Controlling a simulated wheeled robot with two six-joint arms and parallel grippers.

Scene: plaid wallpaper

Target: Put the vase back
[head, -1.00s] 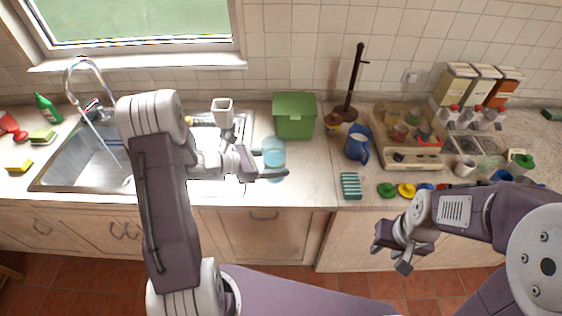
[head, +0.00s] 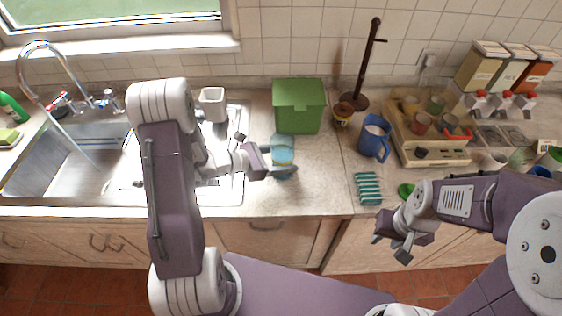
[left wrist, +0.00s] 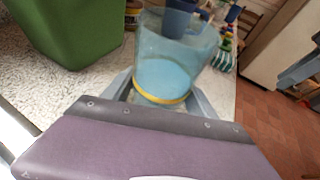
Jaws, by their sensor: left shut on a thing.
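The vase, a see-through blue glass vessel with a yellow band near its base, is upright in my left gripper, in front of the green bin. In the head view it (head: 283,150) is over the counter right of the sink; in the left wrist view it (left wrist: 172,70) fills the middle. My left gripper (head: 282,170) is shut on its lower part, with one finger on each side in the left wrist view (left wrist: 160,98). Whether its base touches the counter is hard to tell. My right gripper (head: 391,248) is open and empty, in front of the counter edge.
The green bin (head: 299,108) stands close behind the vase. The sink (head: 110,190) with a white cup (head: 212,104) is left. A blue jug (head: 373,138), a striped sponge (head: 368,188) and a brown stand (head: 367,60) are right. The counter (head: 320,180) between vase and sponge is clear.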

